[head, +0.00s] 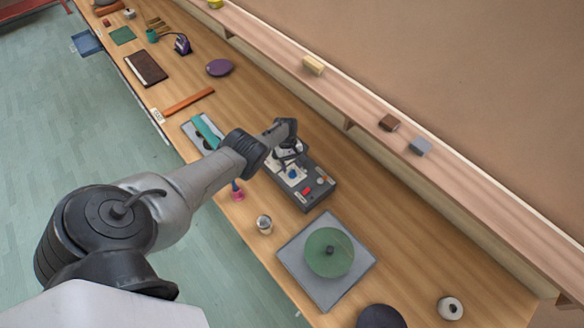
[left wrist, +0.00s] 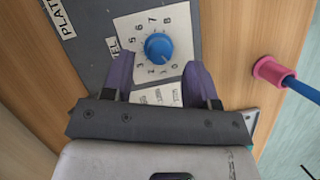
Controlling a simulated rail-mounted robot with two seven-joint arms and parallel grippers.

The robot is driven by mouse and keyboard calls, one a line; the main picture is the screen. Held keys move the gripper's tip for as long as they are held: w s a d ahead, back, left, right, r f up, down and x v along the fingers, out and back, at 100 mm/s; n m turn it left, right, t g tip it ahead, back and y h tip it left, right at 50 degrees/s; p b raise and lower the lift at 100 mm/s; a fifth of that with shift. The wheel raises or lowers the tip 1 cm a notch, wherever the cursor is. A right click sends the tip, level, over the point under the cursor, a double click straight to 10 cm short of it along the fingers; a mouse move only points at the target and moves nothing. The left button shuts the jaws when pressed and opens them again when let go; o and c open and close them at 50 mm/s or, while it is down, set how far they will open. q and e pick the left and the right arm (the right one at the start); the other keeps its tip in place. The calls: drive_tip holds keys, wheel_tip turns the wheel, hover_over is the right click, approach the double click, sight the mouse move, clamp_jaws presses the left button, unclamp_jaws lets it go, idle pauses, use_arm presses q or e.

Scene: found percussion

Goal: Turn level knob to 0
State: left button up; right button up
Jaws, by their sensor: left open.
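The level knob (left wrist: 158,47) is a round blue knob on a white dial with printed numerals. The 0 is at the dial's lower right, and 5 to 8 run from the left side over the top. I cannot make out a pointer on the knob. In the head view the knob (head: 292,173) is on the dark control box (head: 310,197). My left gripper (left wrist: 160,62) is open, its two purple fingers on either side of the knob's lower part, apart from it as far as I can see. In the head view my left gripper (head: 286,148) is over the box. My right gripper is out of view.
A pink holder (left wrist: 271,70) with a blue stick stands beside the box. A glass (head: 264,224) and a grey turntable (head: 313,285) with a green disc (head: 323,253) are nearby. A shelf ledge (head: 363,101) runs along the table's back.

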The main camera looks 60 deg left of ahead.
use_arm(q)
drive_tip(key=p+v, duration=0.4)
drive_tip(key=v, duration=0.7)
drive_tip(key=shift+d, duration=0.1)
idle(0.4)
